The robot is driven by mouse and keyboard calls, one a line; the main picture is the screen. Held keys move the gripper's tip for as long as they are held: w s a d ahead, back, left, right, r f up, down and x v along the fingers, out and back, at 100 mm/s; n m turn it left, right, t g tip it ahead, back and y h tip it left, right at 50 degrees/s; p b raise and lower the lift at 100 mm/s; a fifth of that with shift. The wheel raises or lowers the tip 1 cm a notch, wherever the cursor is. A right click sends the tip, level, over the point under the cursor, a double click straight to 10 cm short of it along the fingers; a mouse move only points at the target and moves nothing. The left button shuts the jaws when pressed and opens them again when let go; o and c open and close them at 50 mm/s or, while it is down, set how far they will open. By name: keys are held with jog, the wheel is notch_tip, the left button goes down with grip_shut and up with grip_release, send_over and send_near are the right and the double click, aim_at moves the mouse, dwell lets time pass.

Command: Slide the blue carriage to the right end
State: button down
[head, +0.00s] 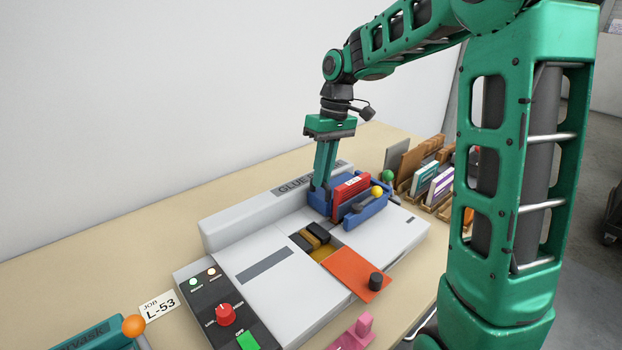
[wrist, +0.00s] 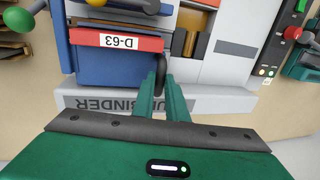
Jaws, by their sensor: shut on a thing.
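The blue carriage (head: 362,214) sits on the grey glue binder (head: 262,217), over its right part in the head view. It holds a red book (head: 352,186) with a white label, which reads D-63 in the wrist view (wrist: 85,37). A yellow knob (head: 377,191) stands at the carriage's front right. My gripper (head: 321,184) points down at the carriage's back left corner. In the wrist view its green fingers (wrist: 162,95) are closed on a dark upright handle (wrist: 161,72) beside the carriage. The handle's lower part is hidden.
An orange plate (head: 345,276) with a black knob lies before the carriage. A control panel (head: 215,312) with a red dial is at front left. Books in wooden racks (head: 432,185) and a green ball (head: 388,176) stand to the right. A white wall is behind.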

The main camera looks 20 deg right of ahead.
jog(key=shift+d, duration=0.4)
jog(key=c, duration=1.8)
grip_release()
jog(key=shift+o, duration=0.2)
jog(key=shift+a, duration=0.1)
jog(key=shift+w+r, duration=0.1)
jog(key=shift+r, duration=0.15)
notch_tip(320, 180, up, 10)
jog(key=d, duration=0.2)
jog(key=shift+w, duration=0.3)
